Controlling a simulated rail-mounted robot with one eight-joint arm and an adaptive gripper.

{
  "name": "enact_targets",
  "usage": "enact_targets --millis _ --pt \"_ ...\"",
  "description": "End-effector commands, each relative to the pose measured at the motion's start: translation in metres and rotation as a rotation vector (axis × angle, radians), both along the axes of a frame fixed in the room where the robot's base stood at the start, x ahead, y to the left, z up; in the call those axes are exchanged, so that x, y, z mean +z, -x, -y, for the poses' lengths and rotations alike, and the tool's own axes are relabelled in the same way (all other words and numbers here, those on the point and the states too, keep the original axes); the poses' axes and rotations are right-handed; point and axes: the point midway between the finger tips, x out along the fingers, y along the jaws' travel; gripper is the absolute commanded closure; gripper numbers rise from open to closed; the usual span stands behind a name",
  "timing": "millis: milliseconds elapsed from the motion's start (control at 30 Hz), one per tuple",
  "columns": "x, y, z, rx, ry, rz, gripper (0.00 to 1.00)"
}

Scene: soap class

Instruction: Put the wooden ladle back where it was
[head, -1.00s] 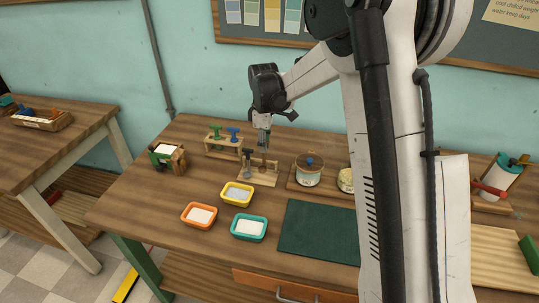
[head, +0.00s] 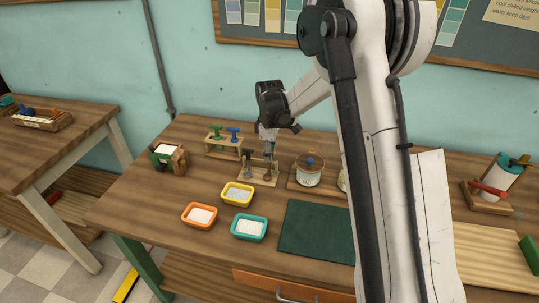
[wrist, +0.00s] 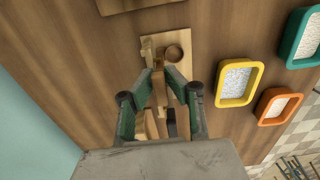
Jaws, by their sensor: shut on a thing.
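My gripper (head: 268,154) is low over a small wooden stand (head: 259,178) near the back of the bench. In the wrist view its green-padded fingers (wrist: 160,80) are shut on a slim wooden piece, which looks like the handle of the wooden ladle (wrist: 160,93). In the wrist view the stand's pale base (wrist: 183,72) lies just beyond the fingertips, with a round brown cup-like part on it. The ladle's lower end is hard to make out, and I cannot tell whether it touches the stand.
Yellow (head: 237,194), orange (head: 199,215) and teal (head: 249,228) trays lie in front of the stand. A rack with green and blue tools (head: 223,141) stands behind left. A lidded pot (head: 309,171) is close on the right. A dark green mat (head: 315,232) lies front right.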

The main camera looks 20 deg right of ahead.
Motion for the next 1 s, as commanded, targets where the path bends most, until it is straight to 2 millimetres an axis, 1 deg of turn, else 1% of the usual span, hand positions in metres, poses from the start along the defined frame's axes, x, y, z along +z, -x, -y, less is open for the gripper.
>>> enact_targets --millis 33,167,433,567,667,1000 --pt "-0.001 0.0 0.0 0.0 0.0 0.0 0.86" --pt "-0.001 0.0 0.0 0.0 0.0 0.0 0.69" --pt "0.0 0.0 0.0 0.0 0.0 0.0 0.69" --pt "0.007 0.0 0.0 0.0 0.0 0.0 0.69" --pt "0.021 0.001 0.0 0.0 0.0 0.0 0.69" --pt "0.088 0.001 0.0 0.0 0.0 0.0 0.69"
